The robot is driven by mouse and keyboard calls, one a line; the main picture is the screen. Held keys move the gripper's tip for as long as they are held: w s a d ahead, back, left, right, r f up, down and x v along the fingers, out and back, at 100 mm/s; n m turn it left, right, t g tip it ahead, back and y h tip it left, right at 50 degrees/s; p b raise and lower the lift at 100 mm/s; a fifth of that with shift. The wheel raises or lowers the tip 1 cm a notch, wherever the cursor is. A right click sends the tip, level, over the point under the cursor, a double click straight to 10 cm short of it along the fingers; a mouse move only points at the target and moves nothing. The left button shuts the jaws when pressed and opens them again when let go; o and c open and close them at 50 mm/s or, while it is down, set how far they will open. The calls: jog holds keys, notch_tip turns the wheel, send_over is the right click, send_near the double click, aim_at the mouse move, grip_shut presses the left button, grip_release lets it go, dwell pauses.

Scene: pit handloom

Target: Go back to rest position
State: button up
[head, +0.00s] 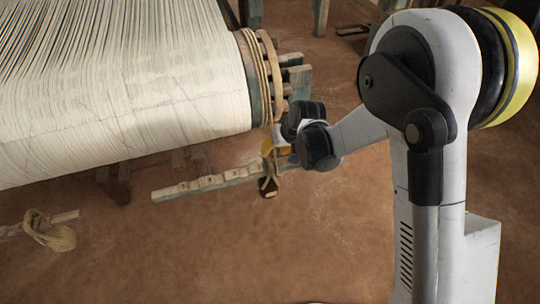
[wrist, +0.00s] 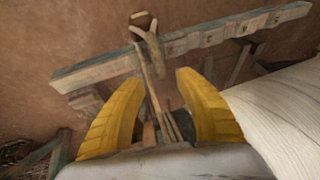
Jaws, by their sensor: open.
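My gripper shows in the wrist view (wrist: 155,100) as two yellow fingers spread apart, with nothing held between them. Past the gap lie thin rods or cords and a forked wooden peg with a wrap (wrist: 148,38) at a notched wooden bar (wrist: 190,42). Whether the fingers touch the rods I cannot tell. In the head view my gripper (head: 272,155) is a small yellow patch below the end of the loom's roller, largely hidden by my wrist. The notched bar (head: 205,184) runs just below and to the left of it.
The loom's roller, wound with pale thread (head: 120,90), fills the upper left, and its wooden end wheel (head: 268,75) with rope is close to my wrist. A coil of rope (head: 50,235) hangs on a bar at lower left. The brown floor (head: 200,265) is open in front.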

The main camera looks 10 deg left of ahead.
jog(key=s+d+r+m+t+h, duration=0.1)
jog(key=s+d+r+m, duration=0.15)
jog(key=d+r, duration=0.7)
jog(key=s+d+r+m+t+h, duration=0.15)
jog(key=s+d+r, duration=0.25)
jog(key=d+r, duration=0.6)
jog(key=s+d+r+m+t+h, duration=0.1)
jog(key=s+d+r, duration=0.3)
jog(key=s+d, duration=0.8)
jog(key=shift+s+r+m+t, duration=0.15)
jog(key=shift+s+m+t, duration=0.2)
jog(key=shift+t, duration=0.2)
jog(key=shift+d+h, duration=0.1)
jog(key=shift+h, duration=0.15)
